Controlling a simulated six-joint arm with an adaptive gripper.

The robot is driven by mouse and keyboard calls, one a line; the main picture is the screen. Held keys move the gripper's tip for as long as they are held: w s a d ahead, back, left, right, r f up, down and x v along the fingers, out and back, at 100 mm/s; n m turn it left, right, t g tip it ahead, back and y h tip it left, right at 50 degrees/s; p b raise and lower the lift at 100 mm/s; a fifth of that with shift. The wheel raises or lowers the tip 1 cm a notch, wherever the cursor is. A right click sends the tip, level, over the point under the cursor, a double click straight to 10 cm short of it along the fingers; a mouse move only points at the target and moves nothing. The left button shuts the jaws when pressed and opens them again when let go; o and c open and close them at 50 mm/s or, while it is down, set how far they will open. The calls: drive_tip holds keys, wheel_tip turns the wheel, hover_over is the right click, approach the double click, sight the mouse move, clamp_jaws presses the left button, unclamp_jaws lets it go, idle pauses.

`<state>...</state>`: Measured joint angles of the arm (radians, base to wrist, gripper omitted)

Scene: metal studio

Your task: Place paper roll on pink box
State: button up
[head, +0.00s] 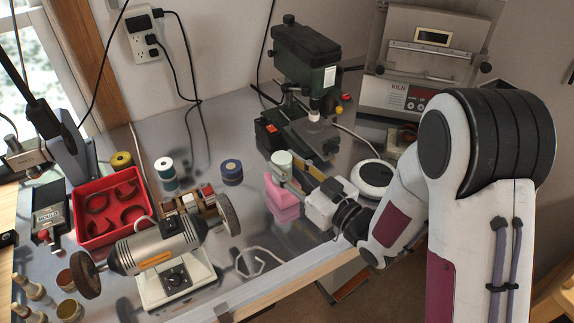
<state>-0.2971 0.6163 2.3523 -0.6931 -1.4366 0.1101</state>
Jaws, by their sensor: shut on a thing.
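The paper roll (280,162) looks like a pale mint-green cylinder near the middle of the head view. My gripper (283,173) reaches in from the right and is shut on the roll. The pink box (284,212) is just below the roll and gripper in the picture. Part of the box is hidden behind my gripper. I cannot tell whether the roll touches the box or is held above it.
A bench grinder (160,256) stands at the front left, beside a red tray (107,235). A green drill press (307,55) stands behind my gripper, with a kiln (425,60) at back right. A blue spool (232,172) lies left of the roll.

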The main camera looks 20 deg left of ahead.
drive_tip(key=shift+f, duration=0.1)
idle(0.3)
drive_tip(key=o, duration=1.2)
drive_tip(key=shift+v, duration=3.7)
